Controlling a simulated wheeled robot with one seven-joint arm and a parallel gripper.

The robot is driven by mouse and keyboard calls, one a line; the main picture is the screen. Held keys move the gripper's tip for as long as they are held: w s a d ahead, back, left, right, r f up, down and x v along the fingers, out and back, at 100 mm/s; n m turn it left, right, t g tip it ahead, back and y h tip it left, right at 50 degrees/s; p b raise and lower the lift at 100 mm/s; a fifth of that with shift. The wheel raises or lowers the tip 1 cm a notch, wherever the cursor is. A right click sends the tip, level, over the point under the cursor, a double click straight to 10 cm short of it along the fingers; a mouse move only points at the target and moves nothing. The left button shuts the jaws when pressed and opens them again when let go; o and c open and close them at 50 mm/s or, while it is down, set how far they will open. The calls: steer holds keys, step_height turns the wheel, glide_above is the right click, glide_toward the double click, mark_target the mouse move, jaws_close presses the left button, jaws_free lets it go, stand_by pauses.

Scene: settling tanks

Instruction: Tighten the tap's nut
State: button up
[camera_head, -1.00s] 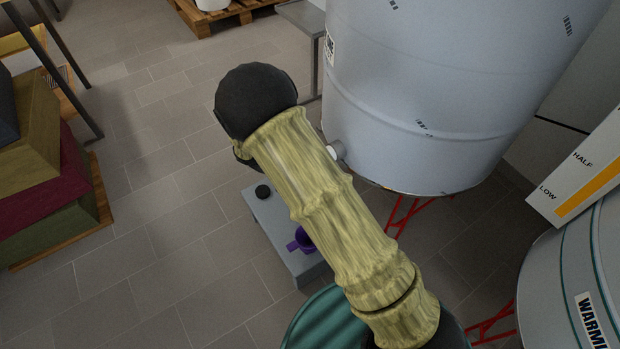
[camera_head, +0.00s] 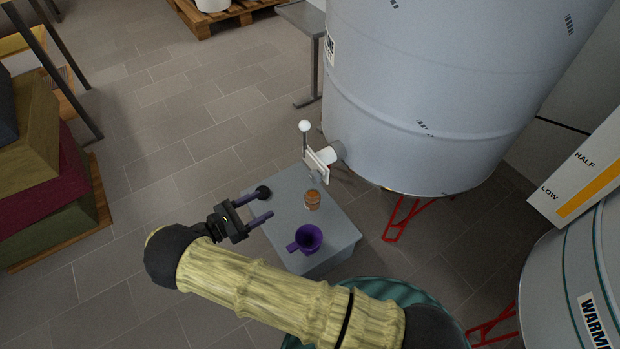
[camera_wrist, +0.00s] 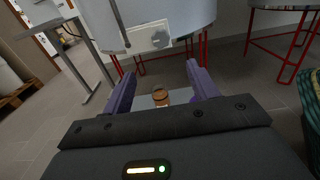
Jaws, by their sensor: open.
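The tap (camera_head: 316,166) juts from the lower side of the large grey tank. It has a white plate and a thin lever with a white ball. In the wrist view its white plate (camera_wrist: 142,38) carries a grey nut-like piece (camera_wrist: 160,40) facing me; in the head view that piece is too small to make out surely. My gripper (camera_head: 264,204) is open and empty, left of the tap and apart from it. Its two purple fingers point toward the tap's side; they also show in the wrist view (camera_wrist: 160,80), below the tap plate.
A grey box (camera_head: 330,222) below the tap bears a brown jar (camera_head: 312,200), a purple cup (camera_head: 308,238) and a black round piece (camera_head: 263,192). The big tank (camera_head: 420,90) stands on red legs.

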mark_target(312, 178)
steer(key=b+x, duration=0.3)
steer(key=x, duration=1.4)
steer(key=shift+w+d+b, duration=0.2)
steer(key=shift+d+b, duration=0.05)
steer(key=shift+b, duration=0.1)
steer(key=c, duration=1)
